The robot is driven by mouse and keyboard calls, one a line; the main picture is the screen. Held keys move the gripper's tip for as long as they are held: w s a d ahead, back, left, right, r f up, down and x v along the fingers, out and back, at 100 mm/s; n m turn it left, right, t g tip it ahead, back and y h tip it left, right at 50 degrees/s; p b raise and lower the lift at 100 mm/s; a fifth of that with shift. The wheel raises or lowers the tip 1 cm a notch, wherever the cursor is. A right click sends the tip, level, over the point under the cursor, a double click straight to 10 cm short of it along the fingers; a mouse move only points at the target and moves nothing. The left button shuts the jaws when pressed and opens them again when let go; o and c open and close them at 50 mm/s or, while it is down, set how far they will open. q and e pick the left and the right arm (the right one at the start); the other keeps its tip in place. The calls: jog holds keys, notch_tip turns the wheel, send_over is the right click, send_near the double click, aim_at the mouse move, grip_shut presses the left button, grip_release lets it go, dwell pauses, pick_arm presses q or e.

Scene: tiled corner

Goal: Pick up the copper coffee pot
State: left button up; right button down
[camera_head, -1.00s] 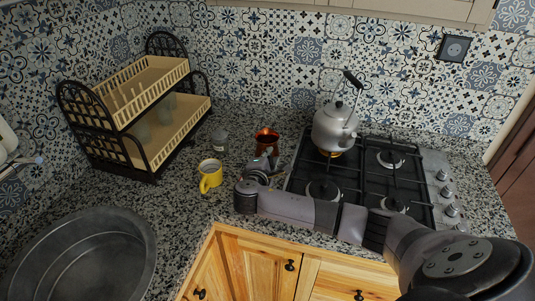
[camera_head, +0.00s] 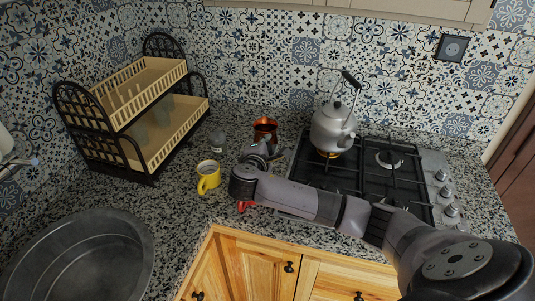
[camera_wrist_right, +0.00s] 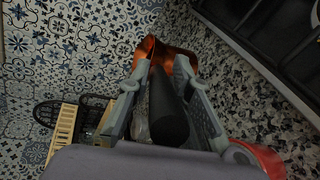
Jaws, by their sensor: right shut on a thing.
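The copper coffee pot (camera_head: 264,126) shows behind my right gripper, left of the stove. Its lower part is hidden by the gripper in the head view. My right gripper (camera_head: 262,149) is shut on the pot's dark handle. In the right wrist view, the handle (camera_wrist_right: 168,112) lies between the two fingers (camera_wrist_right: 162,76), and the copper body (camera_wrist_right: 152,47) shows just beyond their tips. The pot looks roughly upright; I cannot tell its exact height over the counter. My left gripper is not in view.
A yellow mug (camera_head: 208,179) and a small grey jar (camera_head: 217,139) stand left of my gripper. A steel kettle (camera_head: 333,128) sits on the gas stove (camera_head: 405,179) at right. A two-tier dish rack (camera_head: 135,148) and a round sink (camera_head: 128,262) are at left.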

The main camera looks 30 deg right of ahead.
notch_tip(320, 180, up, 15)
jog(key=b, duration=0.2)
dwell(0.6)
dwell(0.4)
jog(key=c, duration=2)
grip_release()
grip_shut()
jog(key=shift+f, duration=0.1)
